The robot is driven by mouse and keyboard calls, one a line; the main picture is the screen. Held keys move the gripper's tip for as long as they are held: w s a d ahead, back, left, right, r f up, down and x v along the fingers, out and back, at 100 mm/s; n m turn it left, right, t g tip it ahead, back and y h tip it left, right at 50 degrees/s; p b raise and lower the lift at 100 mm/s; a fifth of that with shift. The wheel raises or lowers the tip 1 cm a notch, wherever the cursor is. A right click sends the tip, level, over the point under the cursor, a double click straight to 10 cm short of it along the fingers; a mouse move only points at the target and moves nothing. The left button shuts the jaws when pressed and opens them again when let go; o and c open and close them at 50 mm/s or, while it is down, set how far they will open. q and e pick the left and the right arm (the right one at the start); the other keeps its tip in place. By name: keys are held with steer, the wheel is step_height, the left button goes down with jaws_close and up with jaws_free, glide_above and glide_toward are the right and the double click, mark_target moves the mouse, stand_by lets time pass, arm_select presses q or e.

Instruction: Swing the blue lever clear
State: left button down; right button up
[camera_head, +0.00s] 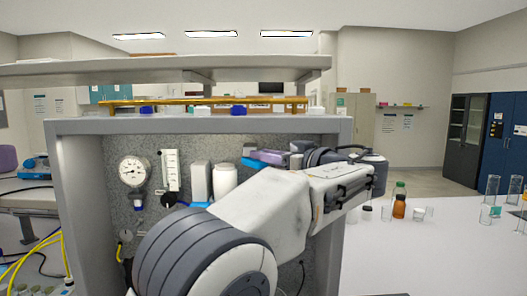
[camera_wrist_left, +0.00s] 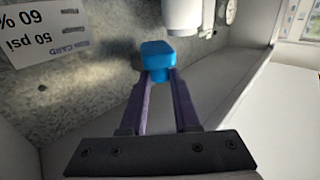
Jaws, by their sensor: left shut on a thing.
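The blue lever (camera_wrist_left: 157,52) is at the tips of my left gripper (camera_wrist_left: 161,72) in the left wrist view. The two dark purple fingers are closed on it, one at each side. In the head view, the left gripper (camera_head: 268,157) shows as a purple shape inside the grey cabinet, pointing left, with a bit of the blue lever (camera_head: 249,163) at its tip. My left arm hides much of the lever and the lower panel. My right gripper is in neither view.
White cylinders (camera_head: 224,180), a pressure gauge (camera_head: 133,171) and a flow meter (camera_head: 170,170) sit on the speckled panel left of the gripper. The cabinet's right wall (camera_head: 344,131) stands close to my arm. Bottles and glassware (camera_head: 399,207) stand on the right bench.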

arm_select(q)
steer(key=shift+w+d+r+n+g+y+p, duration=0.1)
steer(key=shift+w+d+n+g+y+p, duration=0.15)
steer(key=shift+n+g+y+p, duration=0.4)
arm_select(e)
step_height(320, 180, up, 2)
arm_select(q)
steer(key=c, duration=0.7)
jaws_free()
steer(key=shift+o, duration=0.2)
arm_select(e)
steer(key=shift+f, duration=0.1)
